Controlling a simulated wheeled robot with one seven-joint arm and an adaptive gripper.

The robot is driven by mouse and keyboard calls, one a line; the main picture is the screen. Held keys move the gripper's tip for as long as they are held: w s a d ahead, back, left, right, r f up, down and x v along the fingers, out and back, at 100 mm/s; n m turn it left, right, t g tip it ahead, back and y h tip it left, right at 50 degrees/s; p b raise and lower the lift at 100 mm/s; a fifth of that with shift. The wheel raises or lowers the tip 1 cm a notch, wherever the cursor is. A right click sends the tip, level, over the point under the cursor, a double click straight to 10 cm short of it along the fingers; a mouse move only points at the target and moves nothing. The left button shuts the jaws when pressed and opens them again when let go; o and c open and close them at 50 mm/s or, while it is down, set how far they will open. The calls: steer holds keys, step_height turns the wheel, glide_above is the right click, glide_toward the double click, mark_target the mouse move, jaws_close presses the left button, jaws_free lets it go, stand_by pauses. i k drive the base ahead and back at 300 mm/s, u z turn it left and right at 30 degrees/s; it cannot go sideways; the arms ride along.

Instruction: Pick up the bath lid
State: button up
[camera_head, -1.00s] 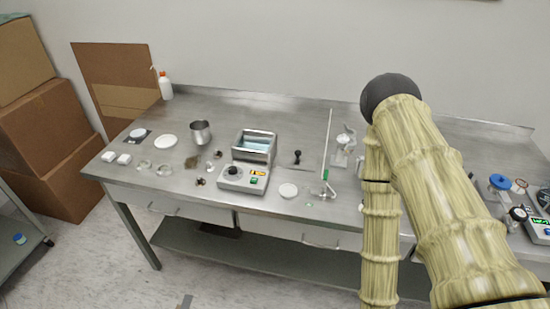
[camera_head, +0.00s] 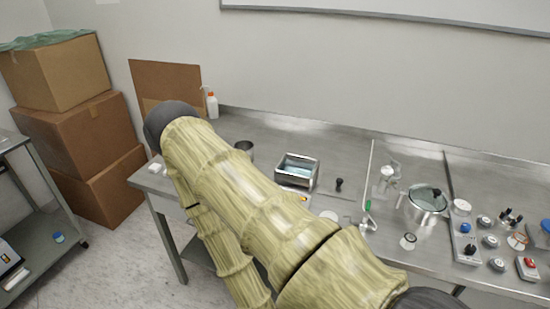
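The open steel water bath (camera_head: 297,170) stands on the steel table, with blue water inside. Just right of it a small black knob (camera_head: 339,185) stands up from the tabletop. My arm crosses the picture from bottom right to upper left and hides the table's front left part and the bath's control box. My gripper is not visible, so I cannot tell its distance from the lid.
Right of the knob are a thin upright rod with a green clamp (camera_head: 368,206), a round pot with a glass lid (camera_head: 428,203) and several small instruments. A white bottle (camera_head: 212,105) and a steel cup (camera_head: 244,147) are at the left. Cardboard boxes (camera_head: 82,133) are stacked beyond the table.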

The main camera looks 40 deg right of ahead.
mark_target(338, 187)
steer(key=u, duration=1)
steer(key=i, duration=1.2)
steer(key=z, duration=3.05)
